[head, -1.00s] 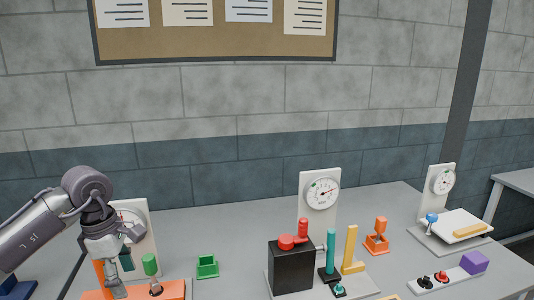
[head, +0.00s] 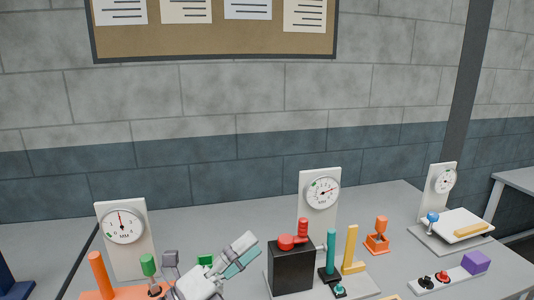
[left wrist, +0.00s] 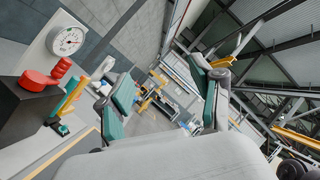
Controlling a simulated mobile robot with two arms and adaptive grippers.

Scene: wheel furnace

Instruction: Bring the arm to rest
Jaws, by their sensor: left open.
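The orange base (head: 100,295) with an orange post (head: 100,275) and a green-topped lever (head: 148,266) is just left of the gripper. My right gripper is not in view.
The black box (head: 292,268) with a red knob (head: 287,242) stands right of the gripper, near a dial gauge (head: 321,193). Another gauge (head: 123,226) stands at left. An orange switch (head: 379,240) and a white plate (head: 455,224) are further right. Table space behind the gripper is clear.

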